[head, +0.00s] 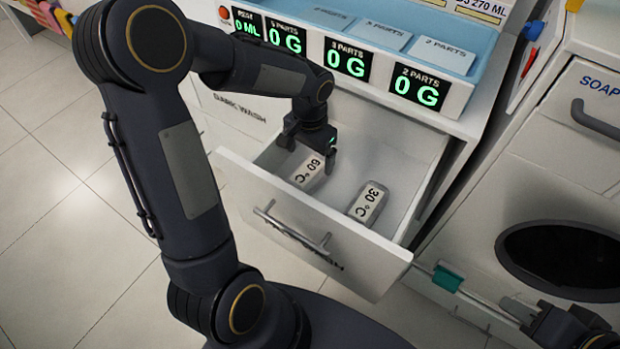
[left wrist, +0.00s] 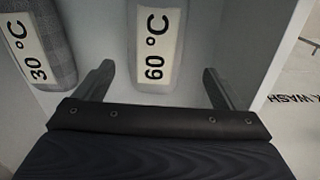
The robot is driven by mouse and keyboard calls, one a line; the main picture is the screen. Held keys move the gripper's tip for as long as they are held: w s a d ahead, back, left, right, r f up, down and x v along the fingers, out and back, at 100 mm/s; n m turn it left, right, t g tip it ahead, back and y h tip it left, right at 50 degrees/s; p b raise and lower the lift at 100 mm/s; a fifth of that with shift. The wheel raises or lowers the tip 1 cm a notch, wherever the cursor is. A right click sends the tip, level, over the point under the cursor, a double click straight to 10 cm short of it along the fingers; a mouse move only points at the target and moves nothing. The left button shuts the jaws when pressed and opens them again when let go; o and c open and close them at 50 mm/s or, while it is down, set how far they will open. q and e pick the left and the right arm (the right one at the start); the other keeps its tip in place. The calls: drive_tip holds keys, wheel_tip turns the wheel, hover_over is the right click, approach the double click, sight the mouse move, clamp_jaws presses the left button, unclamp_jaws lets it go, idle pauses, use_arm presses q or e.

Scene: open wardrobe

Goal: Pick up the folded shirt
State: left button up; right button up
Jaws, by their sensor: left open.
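Two grey folded cloth bundles with white temperature labels lie apart in an open white drawer (head: 300,222). I cannot tell which one is the folded shirt. The "60 °C" bundle (head: 307,172) is on the left in the head view, and it shows at top centre in the left wrist view (left wrist: 157,45). The "30 °C" bundle (head: 368,203) is to its right, and at the left edge in the left wrist view (left wrist: 42,38). My left gripper (head: 310,152) is open and empty above the "60 °C" bundle, its fingers spread to either side. Part of my right gripper (head: 570,328) shows at the lower right; its jaws are unclear.
The drawer's walls surround the bundles closely, with a bar handle (head: 291,227) on its front. A counter with green digital displays (head: 347,59) overhangs the drawer's back. A washer door (head: 565,258) is at right. Tiled floor (head: 65,250) is clear at left.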

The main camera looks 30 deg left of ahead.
sight(311, 169)
use_arm(q)
drive_tip(key=f, duration=0.1)
drive_tip(key=f+b, duration=0.1)
drive_tip(key=f, duration=0.3)
drive_tip(key=shift+s+d, duration=0.25)
drive_tip(key=shift+f, duration=0.45)
drive_tip(key=c, duration=1.1)
